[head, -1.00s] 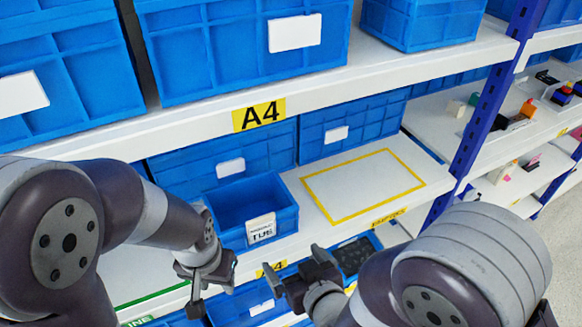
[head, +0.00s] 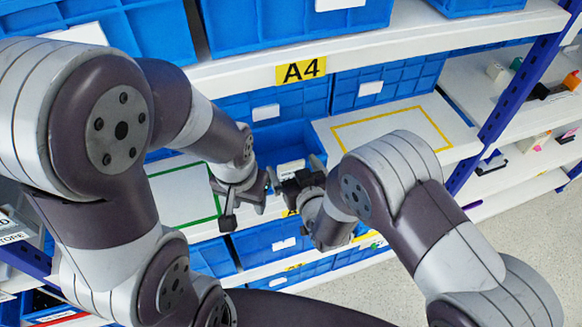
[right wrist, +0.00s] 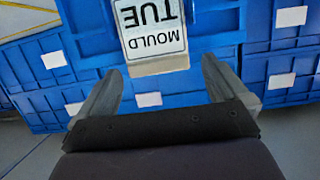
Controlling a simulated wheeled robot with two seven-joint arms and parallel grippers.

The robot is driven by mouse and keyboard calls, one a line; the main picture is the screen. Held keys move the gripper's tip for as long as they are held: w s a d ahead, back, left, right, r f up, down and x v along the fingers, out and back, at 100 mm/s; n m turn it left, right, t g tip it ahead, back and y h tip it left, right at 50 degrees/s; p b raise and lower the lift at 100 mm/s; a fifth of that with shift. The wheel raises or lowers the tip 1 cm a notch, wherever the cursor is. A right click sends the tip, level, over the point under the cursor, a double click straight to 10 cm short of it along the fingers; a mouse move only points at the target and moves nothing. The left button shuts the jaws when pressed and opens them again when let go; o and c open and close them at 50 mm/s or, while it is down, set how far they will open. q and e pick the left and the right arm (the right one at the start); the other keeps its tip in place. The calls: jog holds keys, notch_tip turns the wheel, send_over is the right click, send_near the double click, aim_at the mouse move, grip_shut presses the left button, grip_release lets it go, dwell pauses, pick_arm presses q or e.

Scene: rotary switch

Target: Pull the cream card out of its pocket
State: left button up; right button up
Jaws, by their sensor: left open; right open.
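The cream card (right wrist: 158,66) shows upside down in the right wrist view, its plain edge beyond the white label reading MOULD TUE (right wrist: 152,28) on a blue bin's front. The pocket itself is hard to make out. My right gripper (right wrist: 160,80) is open, with one finger to either side of the card and clear of it. In the head view my right gripper (head: 294,174) is at the front of the open blue bin (head: 283,135) and partly hides the label. My left gripper (head: 246,206) is open and empty, just left of the right one.
The bin stands on a white shelf under the A4 sign (head: 301,70). A yellow-outlined bare area (head: 392,128) lies right of it, a green-outlined one (head: 183,195) left. More blue bins (head: 262,245) fill the shelf below. A blue upright (head: 505,100) stands at right.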

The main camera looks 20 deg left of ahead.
jog(key=shift+w, duration=0.15)
jog(key=c, duration=1)
jog(key=shift+c, duration=0.2)
